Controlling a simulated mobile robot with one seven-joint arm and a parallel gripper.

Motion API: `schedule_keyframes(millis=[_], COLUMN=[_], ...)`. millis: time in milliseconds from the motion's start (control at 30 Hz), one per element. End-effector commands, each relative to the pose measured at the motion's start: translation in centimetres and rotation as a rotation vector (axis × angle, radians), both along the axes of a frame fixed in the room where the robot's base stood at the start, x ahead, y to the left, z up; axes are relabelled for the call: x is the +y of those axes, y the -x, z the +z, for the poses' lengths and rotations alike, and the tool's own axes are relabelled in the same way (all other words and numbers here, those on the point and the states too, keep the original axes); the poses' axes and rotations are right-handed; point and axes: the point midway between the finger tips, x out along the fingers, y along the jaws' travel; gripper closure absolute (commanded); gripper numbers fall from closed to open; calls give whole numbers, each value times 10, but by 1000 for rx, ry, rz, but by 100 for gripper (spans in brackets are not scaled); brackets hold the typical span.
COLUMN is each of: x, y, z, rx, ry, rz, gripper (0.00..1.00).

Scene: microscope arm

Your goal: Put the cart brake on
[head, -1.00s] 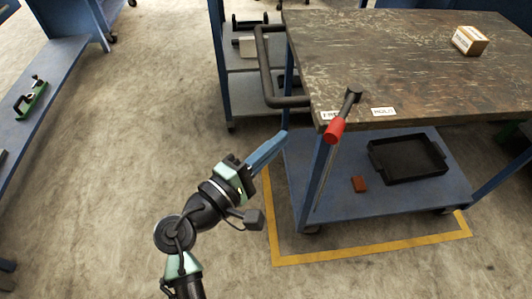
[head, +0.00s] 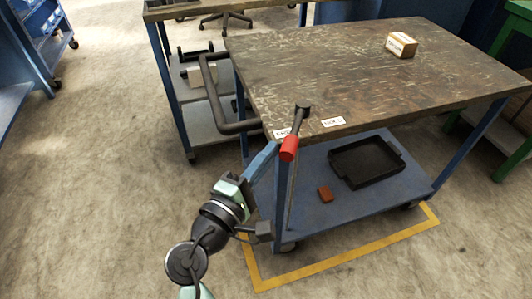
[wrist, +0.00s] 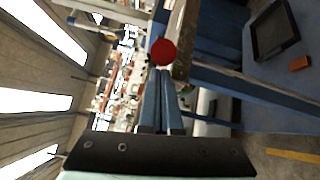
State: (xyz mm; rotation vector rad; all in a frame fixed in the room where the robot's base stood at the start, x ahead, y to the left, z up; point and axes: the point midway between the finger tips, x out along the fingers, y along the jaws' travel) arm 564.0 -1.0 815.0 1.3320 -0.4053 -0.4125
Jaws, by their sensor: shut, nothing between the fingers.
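The cart (head: 340,70) has a worn dark top and blue legs. Its brake lever (head: 301,118) is a black bar pivoted at the near top edge, with a red grip (head: 289,148) hanging down and slightly left. A label (head: 283,133) on the left and another (head: 333,122) on the right flank the lever; their print is too small to read surely. My gripper (head: 274,148) is shut and empty, its blue fingertips just left of the red grip. In the wrist view the red grip's round end (wrist: 162,52) shows just beyond the fingertips (wrist: 160,72). I cannot tell whether they touch.
A black push handle (head: 212,100) sticks out from the cart's left side. A cardboard box (head: 401,45) stands on top. The lower shelf holds a black tray (head: 367,162) and a brown block (head: 325,194). Yellow tape (head: 340,259) marks the floor.

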Motion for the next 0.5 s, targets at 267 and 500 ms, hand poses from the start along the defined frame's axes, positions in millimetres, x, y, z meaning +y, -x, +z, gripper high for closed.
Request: schedule_keyframes(millis=[267, 500], x=[-7, -13], y=[4, 6], z=[1, 1], rx=[1, 1], ry=[0, 0], rz=[46, 74], gripper=[100, 100])
